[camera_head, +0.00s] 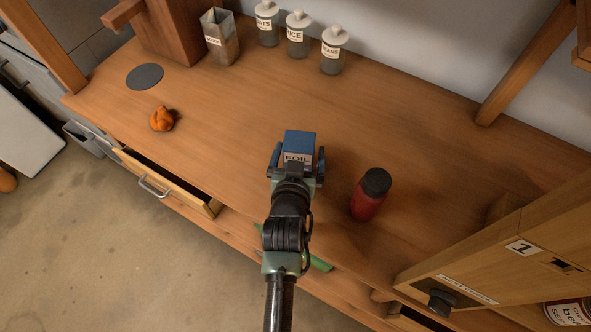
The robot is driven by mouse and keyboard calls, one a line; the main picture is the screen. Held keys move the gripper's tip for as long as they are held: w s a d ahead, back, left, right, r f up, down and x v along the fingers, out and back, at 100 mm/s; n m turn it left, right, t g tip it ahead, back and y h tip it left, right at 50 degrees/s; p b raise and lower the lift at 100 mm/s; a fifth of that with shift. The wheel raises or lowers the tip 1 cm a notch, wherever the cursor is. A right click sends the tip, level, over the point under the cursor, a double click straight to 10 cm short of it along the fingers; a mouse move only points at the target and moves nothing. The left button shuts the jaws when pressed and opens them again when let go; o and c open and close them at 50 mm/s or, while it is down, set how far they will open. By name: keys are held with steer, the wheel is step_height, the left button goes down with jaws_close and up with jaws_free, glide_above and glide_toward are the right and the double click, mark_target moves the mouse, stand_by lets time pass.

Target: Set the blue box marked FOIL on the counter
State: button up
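The blue box marked FOIL (300,140) is over the middle of the wooden counter (235,120), with its blue top and pale label showing. My gripper (297,162) reaches in from the front, with one finger on the left of the box and one on the right. The fingers are close to its sides, but I cannot tell whether they press on it. The underside of the box is hidden, so I cannot tell whether it rests on the counter or is held just above it.
A red bottle with a black lid (369,194) stands close on the right. An orange lump (162,119) and a dark disc (145,77) lie on the left. Labelled jars (298,40) and a tin (220,42) stand at the back. A drawer (165,181) is open at front left.

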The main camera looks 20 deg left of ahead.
steer(key=b+v, duration=0.1)
steer(key=v, duration=1)
steer(key=w+d+r+t, duration=0.1)
steer(key=w+r+t, duration=0.2)
steer(key=r, duration=0.8)
steer(key=w+d+r+m+t+h, duration=0.1)
steer(key=w+d+r+t, duration=0.15)
steer(key=r, duration=0.85)
steer(key=w+d+r+t, duration=0.1)
steer(key=w+r+t, duration=0.25)
steer(key=r, duration=0.75)
steer(key=s+d+r+t, duration=0.1)
steer(key=s+r, duration=0.2)
steer(key=r, duration=0.5)
steer(key=s+d+r+t+h, duration=0.1)
steer(key=s+d+r+t, duration=0.1)
steer(key=r, duration=0.6)
steer(key=s+d+r+m+t, duration=0.1)
steer(key=s+d+r+t, duration=0.1)
steer(key=s+r, duration=0.2)
step_height(320, 180, up, 4)
steer(key=shift+s+f+h, duration=0.1)
steer(key=shift+s+h, duration=0.25)
steer(key=shift+h, duration=0.05)
steer(key=shift+d, duration=0.1)
